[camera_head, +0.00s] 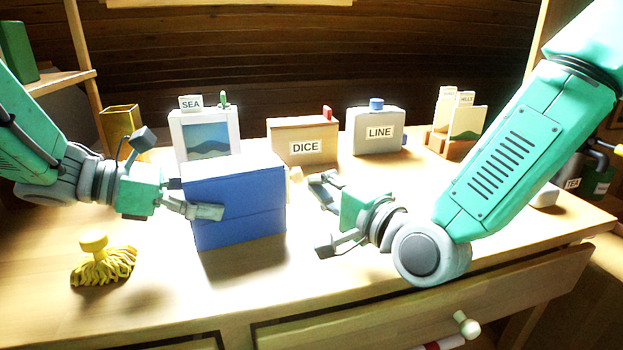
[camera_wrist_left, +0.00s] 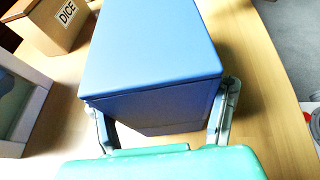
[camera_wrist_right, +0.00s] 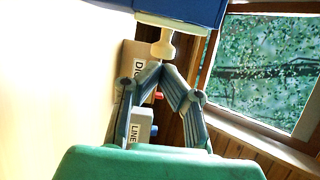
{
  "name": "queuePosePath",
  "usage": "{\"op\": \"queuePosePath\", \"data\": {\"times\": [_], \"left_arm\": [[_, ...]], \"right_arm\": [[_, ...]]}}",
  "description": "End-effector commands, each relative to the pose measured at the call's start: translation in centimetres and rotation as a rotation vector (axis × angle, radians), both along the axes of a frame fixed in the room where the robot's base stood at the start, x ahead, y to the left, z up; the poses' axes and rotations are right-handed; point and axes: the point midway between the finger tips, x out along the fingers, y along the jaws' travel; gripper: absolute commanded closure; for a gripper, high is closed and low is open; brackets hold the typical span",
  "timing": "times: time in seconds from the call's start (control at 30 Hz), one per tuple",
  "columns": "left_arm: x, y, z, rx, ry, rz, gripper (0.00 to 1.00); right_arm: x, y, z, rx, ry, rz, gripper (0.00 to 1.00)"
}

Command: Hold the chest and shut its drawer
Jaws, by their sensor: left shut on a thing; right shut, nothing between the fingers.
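The blue chest (camera_head: 238,205) stands on the table in the head view; its blue top fills the left wrist view (camera_wrist_left: 150,50). My left gripper (camera_wrist_left: 165,115) is shut on the chest, one finger on each side of its end. The chest's drawer has a cream knob (camera_head: 294,174) facing right. In the right wrist view, the knob (camera_wrist_right: 163,46) and a cream drawer part (camera_wrist_right: 170,22) stick out from the blue body, so the drawer looks slightly out. My right gripper (camera_wrist_right: 164,70) is shut and empty, its fingertips close to the knob; contact is unclear.
Behind the chest stand a SEA picture box (camera_head: 206,135), a DICE box (camera_head: 303,140), a LINE box (camera_head: 377,131) and a card holder (camera_head: 458,130). A yellow tasselled thing (camera_head: 103,262) lies at the left front. The table's front right is clear.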

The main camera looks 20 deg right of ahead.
Motion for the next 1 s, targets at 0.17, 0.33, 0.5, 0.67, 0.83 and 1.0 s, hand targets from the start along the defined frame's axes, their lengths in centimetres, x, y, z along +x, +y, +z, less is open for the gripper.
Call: {"op": "queuePosePath", "data": {"times": [0.17,0.33,0.5,0.67,0.83,1.0], "left_arm": [[0.0,0.1,0.0,0.001,0.001,-0.001,0.73],[0.0,0.1,-0.1,0.001,0.001,-0.001,0.73],[0.0,0.1,-0.1,0.001,0.001,-0.001,0.73],[0.0,0.2,-0.1,0.001,0.001,-0.001,0.17],[0.0,0.2,0.0,0.001,0.0,0.0,0.12],[0.0,0.4,0.1,0.0,0.0,0.001,0.12]], "right_arm": [[-2.6,-1.5,-0.1,0.001,0.003,-0.007,1.0],[-3.8,-2.1,-0.1,0.002,0.001,-0.01,1.0],[-3.9,-2.1,-0.1,0.001,0.0,-0.011,1.0],[-3.9,-2.1,-0.1,0.001,0.0,-0.011,1.0],[-3.9,-2.1,-0.1,0.001,0.0,-0.012,1.0],[-3.9,-2.1,-0.1,0.001,0.0,-0.012,1.0]]}}
